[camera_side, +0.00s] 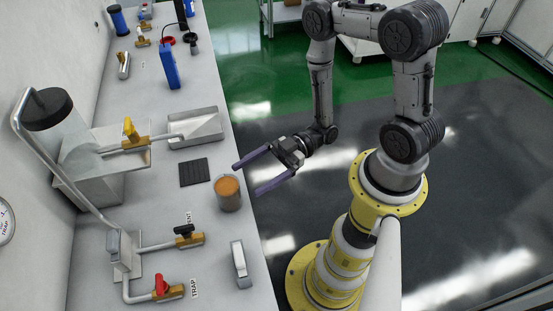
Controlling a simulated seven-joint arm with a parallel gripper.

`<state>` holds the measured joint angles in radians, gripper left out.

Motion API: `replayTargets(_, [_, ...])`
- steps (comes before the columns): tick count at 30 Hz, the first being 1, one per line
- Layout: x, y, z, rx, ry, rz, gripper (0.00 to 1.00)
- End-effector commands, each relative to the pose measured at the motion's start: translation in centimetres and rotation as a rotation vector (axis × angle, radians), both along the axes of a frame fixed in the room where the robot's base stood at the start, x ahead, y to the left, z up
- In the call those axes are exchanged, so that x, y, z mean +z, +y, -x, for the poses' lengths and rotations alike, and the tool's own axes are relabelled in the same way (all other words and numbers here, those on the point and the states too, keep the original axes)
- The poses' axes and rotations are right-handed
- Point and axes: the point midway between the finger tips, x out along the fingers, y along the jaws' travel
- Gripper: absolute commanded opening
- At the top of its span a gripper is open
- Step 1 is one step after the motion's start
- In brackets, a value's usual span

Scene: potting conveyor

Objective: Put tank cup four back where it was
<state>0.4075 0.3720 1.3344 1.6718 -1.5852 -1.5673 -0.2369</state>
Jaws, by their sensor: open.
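A round cup (228,193) with brown contents stands upright on the bench, near its right edge. No number shows on it, so I cannot tell whether it is tank cup four. My gripper (251,176) is open, with two purple fingers pointing left toward the bench. The fingertips are beside the cup in the picture, one above and one below its right side. Nothing shows between the fingers. I cannot tell their height over the bench.
A dark square pad (194,172) lies left of the cup, below a metal tray (197,128). A metal tank (75,150) with a yellow-handled valve (131,131) stands at left. Black-handled (184,233) and red-handled (161,286) valves and a metal piece (241,264) are nearer.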

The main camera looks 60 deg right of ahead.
Motion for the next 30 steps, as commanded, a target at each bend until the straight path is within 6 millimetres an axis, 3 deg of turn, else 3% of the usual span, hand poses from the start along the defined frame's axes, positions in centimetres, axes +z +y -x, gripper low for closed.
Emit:
replayTargets(15, [0.0, -6.1, 2.4, -0.004, 0.001, 0.000, 0.96])
replayTargets(30, [0.0, -6.8, 2.9, 0.001, 0.000, 0.000, 0.96])
